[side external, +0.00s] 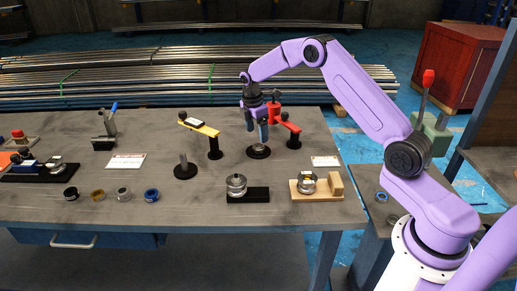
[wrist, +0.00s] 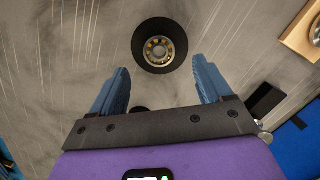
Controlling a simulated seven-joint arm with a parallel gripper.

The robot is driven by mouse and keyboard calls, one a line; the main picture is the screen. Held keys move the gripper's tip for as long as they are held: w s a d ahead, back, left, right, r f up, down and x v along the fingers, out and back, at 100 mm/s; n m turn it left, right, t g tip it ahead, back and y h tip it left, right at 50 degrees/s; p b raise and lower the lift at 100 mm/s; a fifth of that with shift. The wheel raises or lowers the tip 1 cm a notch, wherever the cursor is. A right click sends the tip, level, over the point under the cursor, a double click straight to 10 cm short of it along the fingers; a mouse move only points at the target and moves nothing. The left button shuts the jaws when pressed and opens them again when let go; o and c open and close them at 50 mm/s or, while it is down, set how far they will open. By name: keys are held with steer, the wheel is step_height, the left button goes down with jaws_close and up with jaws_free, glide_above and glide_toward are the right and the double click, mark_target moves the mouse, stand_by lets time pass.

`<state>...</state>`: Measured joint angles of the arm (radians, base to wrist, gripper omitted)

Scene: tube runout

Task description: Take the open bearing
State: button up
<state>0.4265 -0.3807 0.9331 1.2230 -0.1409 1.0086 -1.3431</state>
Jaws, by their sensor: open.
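An open bearing (wrist: 160,50), a metal ring with its brass-coloured balls showing, lies centred on a round black base (wrist: 142,38) in the wrist view. In the side view the same black base (side external: 258,153) sits on the bench directly under my gripper (side external: 258,132); the bearing is too small there to make out well. My gripper is open and empty, pointing down, with its blue fingers above the base. In the wrist view the fingers (wrist: 160,75) stand apart on either side, and the bearing lies beyond their tips, untouched.
A red-armed stand (side external: 285,125) stands close to my gripper's right. A yellow-armed stand (side external: 203,128) and a post on a black base (side external: 185,168) are to the left. Metal cylinders sit on a black block (side external: 250,195) and a wooden block (side external: 335,182) in front. Several rings line the front left.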

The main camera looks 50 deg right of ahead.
mark_target(258, 146)
steer(key=shift+d+f, duration=0.15)
steer(key=shift+f, duration=1.25)
steer(key=shift+d+f, duration=0.15)
steer(key=shift+f, duration=1.25)
steer(key=c, duration=1.3)
steer(key=shift+r, duration=0.15)
steer(key=shift+r, duration=0.5)
step_height(258, 146, up, 2)
steer(key=shift+r, duration=0.15)
steer(key=s+a+r, duration=0.2)
steer(key=s+r, duration=0.7)
steer(key=s, duration=0.4)
steer(key=shift+s+a+r, duration=0.2)
steer(key=shift+s+r, duration=0.05)
steer(key=shift+s, duration=0.15)
